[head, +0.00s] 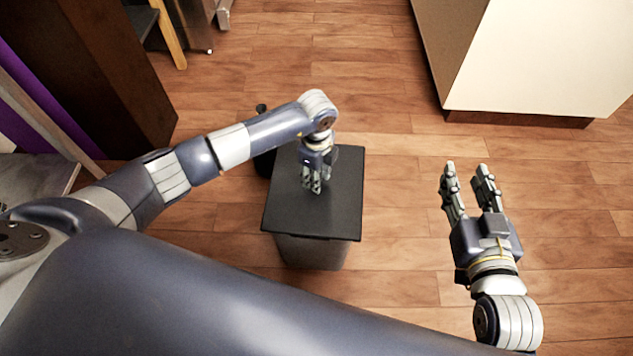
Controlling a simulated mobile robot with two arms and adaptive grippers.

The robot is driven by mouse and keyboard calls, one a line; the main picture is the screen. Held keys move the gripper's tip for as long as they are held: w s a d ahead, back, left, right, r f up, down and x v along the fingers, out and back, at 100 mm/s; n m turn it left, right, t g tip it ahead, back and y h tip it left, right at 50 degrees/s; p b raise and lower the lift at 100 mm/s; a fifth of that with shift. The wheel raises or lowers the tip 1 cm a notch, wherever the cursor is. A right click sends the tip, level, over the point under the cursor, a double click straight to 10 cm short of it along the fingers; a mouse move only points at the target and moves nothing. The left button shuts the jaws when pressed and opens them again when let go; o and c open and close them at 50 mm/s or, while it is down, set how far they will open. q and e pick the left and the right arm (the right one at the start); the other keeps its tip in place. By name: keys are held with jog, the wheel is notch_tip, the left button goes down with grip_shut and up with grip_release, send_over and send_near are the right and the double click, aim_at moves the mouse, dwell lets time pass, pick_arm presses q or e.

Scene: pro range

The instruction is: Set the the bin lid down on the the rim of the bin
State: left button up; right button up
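The bin lid (335,215) is a flat dark rectangular panel over the top of the grey bin (313,252), whose front wall shows below the lid's near edge. The lid hides the bin's rim, so I cannot tell whether the two touch. My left gripper (313,187) points down over the far middle part of the lid, its fingers close together. Any handle between them is hidden, so I cannot tell whether it grips the lid. My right gripper (466,172) is open and empty, well to the right of the bin above the floor.
A small dark object (264,160) stands just behind the bin's left side, partly hidden by my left arm. A white-topped cabinet (545,55) is at the upper right, and a dark brown cabinet (100,75) at the upper left. Wooden floor (400,215) is clear right of the bin.

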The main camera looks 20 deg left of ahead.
pick_arm(q)
jog(key=shift+r+p, duration=0.3)
jog(key=shift+p, duration=0.05)
jog(key=shift+r+p, duration=0.3)
jog(key=shift+r, duration=0.35)
jog(key=shift+r+p, duration=0.25)
jog(key=shift+p, duration=0.25)
jog(key=shift+r+p, duration=0.6)
jog(key=shift+p, duration=0.05)
jog(key=shift+r+p, duration=0.65)
jog(key=shift+r, duration=0.05)
pick_arm(e)
jog(key=s+d+f+g+h, duration=0.1)
jog(key=s+d+f+g, duration=0.2)
jog(key=s+f+g, duration=0.2)
jog(key=s+d+f+g+h, duration=0.2)
jog(key=s+f+g, duration=0.4)
jog(key=s, duration=0.6)
jog(key=shift+d+f+m+g, duration=0.3)
jog(key=shift+d+f, duration=0.4)
jog(key=shift+f, duration=0.2)
pick_arm(q)
jog(key=o, duration=0.6)
jog(key=shift+c, duration=0.2)
